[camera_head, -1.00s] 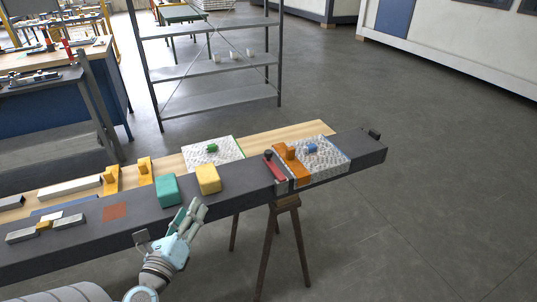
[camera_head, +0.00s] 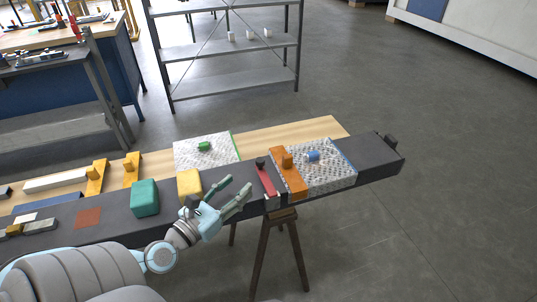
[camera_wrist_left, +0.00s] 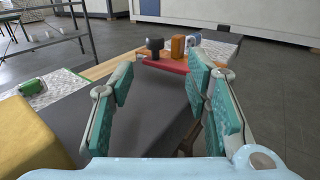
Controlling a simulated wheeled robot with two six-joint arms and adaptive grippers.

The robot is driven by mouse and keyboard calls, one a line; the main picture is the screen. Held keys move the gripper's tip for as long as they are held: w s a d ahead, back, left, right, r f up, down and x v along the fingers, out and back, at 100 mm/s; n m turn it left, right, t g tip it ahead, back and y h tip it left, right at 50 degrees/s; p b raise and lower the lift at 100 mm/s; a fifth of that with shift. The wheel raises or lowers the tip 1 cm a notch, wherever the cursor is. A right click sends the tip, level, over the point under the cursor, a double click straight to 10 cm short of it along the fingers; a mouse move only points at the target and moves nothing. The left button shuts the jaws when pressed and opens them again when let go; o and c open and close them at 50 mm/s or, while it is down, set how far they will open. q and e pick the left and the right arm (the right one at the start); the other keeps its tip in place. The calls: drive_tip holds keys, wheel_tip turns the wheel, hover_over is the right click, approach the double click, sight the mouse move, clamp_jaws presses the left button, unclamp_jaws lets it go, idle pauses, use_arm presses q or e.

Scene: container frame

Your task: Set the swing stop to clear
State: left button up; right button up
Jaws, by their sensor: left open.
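The swing stop looks to be the red bar (camera_head: 268,180) with a dark knob (camera_head: 261,162) at its far end, lying across the dark beam just left of an orange block. The red bar (camera_wrist_left: 166,64) and its black knob (camera_wrist_left: 155,46) also show ahead in the left wrist view. My left gripper (camera_head: 238,190) is open and empty over the beam's near edge, left of the bar and apart from it. My right gripper is not in view.
A yellow block (camera_head: 189,185) and a teal block (camera_head: 145,198) stand on the beam (camera_head: 115,228) left of my gripper. Right of the bar are an orange stop (camera_head: 290,178) and a bumpy white plate (camera_head: 335,176) with a blue piece. Another white plate (camera_head: 222,150) lies behind.

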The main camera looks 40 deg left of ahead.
sight(257, 164)
use_arm(q)
drive_tip(key=w, duration=0.3)
drive_tip(key=w+r+p, duration=0.1)
drive_tip(key=shift+w+a, duration=0.3)
drive_tip(key=shift+a, duration=0.1)
drive_tip(key=w, duration=0.4)
drive_tip(key=w+p, duration=0.1)
drive_tip(key=w, duration=0.2)
drive_tip(key=shift+f, duration=0.3)
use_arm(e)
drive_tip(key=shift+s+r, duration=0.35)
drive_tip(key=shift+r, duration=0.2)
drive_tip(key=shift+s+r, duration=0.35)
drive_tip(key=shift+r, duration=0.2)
use_arm(q)
clamp_jaws()
